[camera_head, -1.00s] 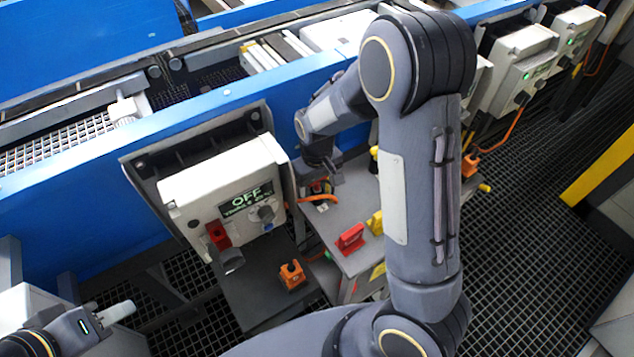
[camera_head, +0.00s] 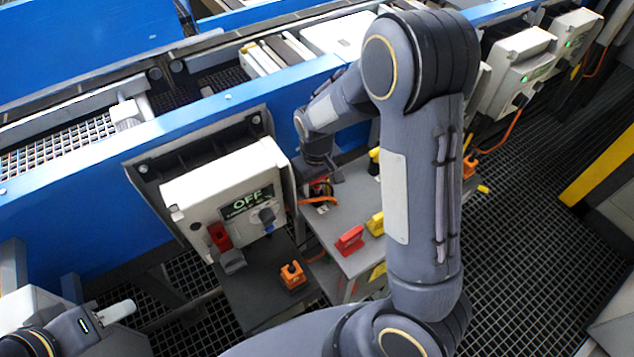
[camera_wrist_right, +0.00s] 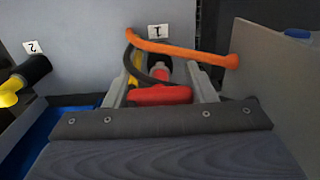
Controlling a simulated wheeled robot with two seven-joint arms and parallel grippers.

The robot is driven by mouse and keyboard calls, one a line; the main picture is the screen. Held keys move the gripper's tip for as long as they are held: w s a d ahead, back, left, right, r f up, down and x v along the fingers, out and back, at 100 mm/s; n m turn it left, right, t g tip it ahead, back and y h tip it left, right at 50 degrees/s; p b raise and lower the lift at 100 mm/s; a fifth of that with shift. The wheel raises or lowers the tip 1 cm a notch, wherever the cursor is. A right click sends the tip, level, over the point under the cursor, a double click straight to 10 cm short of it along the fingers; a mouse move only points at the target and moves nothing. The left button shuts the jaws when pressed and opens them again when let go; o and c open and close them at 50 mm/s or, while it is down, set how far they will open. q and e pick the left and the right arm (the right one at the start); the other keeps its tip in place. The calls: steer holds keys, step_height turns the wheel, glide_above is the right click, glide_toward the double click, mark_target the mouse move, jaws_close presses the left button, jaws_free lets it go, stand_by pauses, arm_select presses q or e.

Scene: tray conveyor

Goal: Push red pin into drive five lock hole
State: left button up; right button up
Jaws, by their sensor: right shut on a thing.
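My right gripper (camera_wrist_right: 160,90) is shut on a red block-like handle (camera_wrist_right: 160,95), seen between its two pale fingers in the wrist view. A dark round part shows behind the handle, beside a label "1" on a grey surface. I take the handle for the red pin; its tip is hidden. In the head view my right gripper (camera_head: 322,183) is low beside the drive box (camera_head: 215,185), which reads OFF. A red part (camera_head: 220,236) sits on that box's lower left front. Its lock hole cannot be made out. My left gripper (camera_head: 119,312) is at lower left, its jaws unclear.
An orange cable (camera_wrist_right: 180,49) crosses just beyond the right fingers. A red piece (camera_head: 350,240) and a yellow piece (camera_head: 375,223) stand on the grey shelf (camera_head: 350,205). An orange block (camera_head: 292,275) sits lower left of them. The blue conveyor frame (camera_head: 80,220) runs behind.

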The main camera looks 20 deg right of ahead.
steer(key=shift+r+p, duration=1.6)
steer(key=shift+r, duration=0.5)
steer(key=shift+r, duration=0.1)
steer(key=shift+r+p, duration=1.65)
steer(key=shift+r, duration=0.3)
steer(key=shift+f, duration=0.15)
